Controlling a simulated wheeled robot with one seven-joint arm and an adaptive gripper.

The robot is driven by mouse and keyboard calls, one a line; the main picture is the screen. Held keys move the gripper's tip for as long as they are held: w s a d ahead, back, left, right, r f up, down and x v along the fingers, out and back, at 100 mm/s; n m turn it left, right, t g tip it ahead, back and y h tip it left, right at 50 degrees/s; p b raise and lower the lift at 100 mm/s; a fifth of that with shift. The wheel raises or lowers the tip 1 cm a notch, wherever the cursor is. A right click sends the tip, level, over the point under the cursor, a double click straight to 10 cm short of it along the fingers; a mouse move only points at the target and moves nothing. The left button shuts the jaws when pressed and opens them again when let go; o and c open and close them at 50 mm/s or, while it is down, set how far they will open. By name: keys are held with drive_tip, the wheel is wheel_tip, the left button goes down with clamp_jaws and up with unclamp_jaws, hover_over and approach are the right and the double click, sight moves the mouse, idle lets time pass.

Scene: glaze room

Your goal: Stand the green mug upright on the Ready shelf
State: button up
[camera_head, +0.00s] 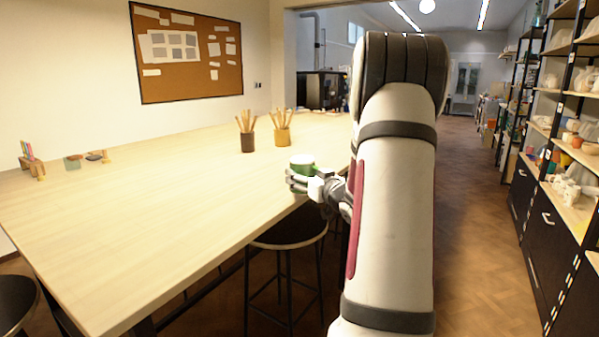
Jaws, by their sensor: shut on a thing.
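The green mug (302,167) is at the end of my arm, over the right edge of the long table. It has a pale top and a green side, and it looks about upright. My gripper (298,180) is shut on it, with the fingers across its lower part. I cannot tell whether the mug touches the table. Most of the mug's lower side is hidden by the fingers. Shelves (572,150) line the right wall, but no Ready label is readable.
The table (150,215) is mostly bare. Two pots of sticks, one brown (248,142) and one yellow (281,134), stand near its far side. Small items (75,162) lie at the left. A stool (290,232) stands by the near edge. The aisle floor (470,220) is clear.

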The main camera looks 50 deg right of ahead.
drive_tip(key=shift+p+v, duration=0.45)
drive_tip(key=shift+v, duration=2.3)
